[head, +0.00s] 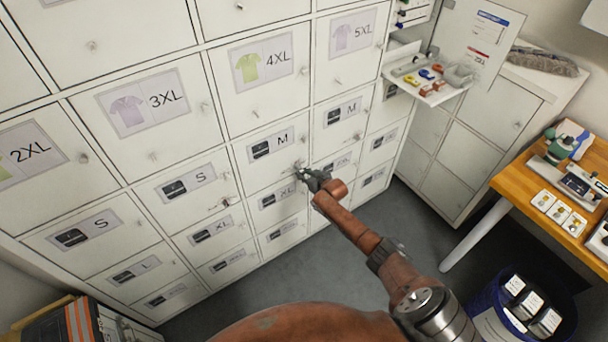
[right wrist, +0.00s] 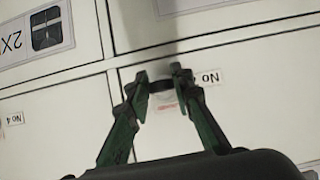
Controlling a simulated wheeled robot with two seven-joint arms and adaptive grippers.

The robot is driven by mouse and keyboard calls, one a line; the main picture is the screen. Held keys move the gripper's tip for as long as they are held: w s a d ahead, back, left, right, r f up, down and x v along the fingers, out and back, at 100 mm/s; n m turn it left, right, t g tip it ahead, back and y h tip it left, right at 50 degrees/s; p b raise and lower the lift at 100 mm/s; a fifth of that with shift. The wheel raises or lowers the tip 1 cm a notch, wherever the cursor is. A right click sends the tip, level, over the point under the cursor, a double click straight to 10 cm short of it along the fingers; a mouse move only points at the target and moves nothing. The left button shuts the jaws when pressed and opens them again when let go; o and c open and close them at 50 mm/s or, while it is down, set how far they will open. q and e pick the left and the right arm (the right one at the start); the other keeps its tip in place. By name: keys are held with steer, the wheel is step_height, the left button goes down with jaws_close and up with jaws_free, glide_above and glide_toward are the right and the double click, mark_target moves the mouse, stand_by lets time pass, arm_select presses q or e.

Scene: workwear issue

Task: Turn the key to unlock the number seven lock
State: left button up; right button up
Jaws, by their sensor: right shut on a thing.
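My right gripper (head: 306,174) reaches to the front of the white locker wall (head: 215,150), at the upper right corner of a door labelled XL, just below the M door. In the right wrist view its green fingers (right wrist: 161,80) are closed on a small dark piece (right wrist: 160,87), which looks like the key's head at the door. My left gripper is not in view.
Another lock with something small in it (head: 224,204) is on a door to the left. An open wall cabinet with a small shelf (head: 440,92) is at upper right. A wooden table (head: 515,180) and a blue bin (head: 487,295) stand at right. Grey floor lies between.

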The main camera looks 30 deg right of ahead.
steer(key=shift+w+a+r+m+y+b, duration=0.1)
steer(key=shift+w+r+m+y+b, duration=0.25)
steer(key=shift+b, duration=0.35)
steer(key=shift+s+f, duration=0.1)
steer(key=shift+s, duration=0.05)
steer(key=shift+p, duration=0.6)
stand_by(0.4)
steer(key=o, duration=0.7)
steer(key=shift+f, duration=0.1)
steer(key=o, duration=0.3)
steer(key=shift+s+f, duration=0.1)
steer(key=shift+f, duration=0.05)
steer(key=shift+o, duration=0.5)
